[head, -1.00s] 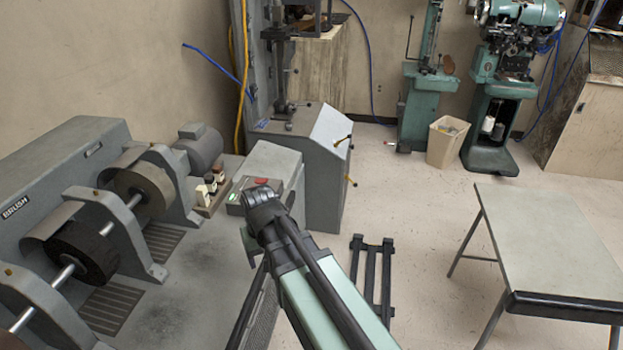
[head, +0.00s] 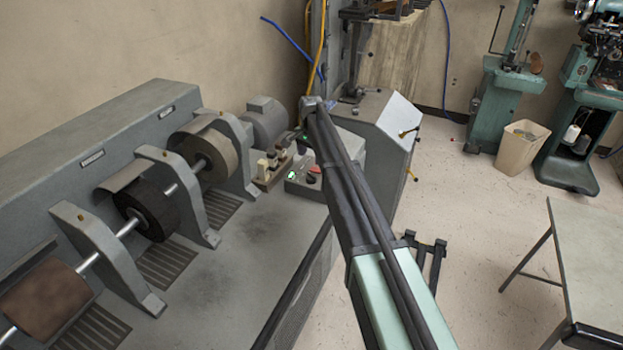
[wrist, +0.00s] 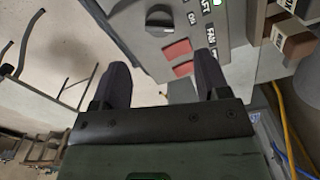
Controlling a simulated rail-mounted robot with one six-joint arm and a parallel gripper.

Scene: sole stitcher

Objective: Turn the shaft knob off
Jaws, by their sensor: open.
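The control panel (wrist: 205,22) fills the top of the wrist view, with parts of the labels SHAFT, FAN and ON showing.
Two red switches (wrist: 178,50) sit on the panel beside the knob. Small bottles in a tray (head: 270,170) stand left of the panel box. The brush machine's wheels (head: 148,208) line the bench. A grey cabinet (head: 375,135) stands behind, and a table (head: 590,250) at right.

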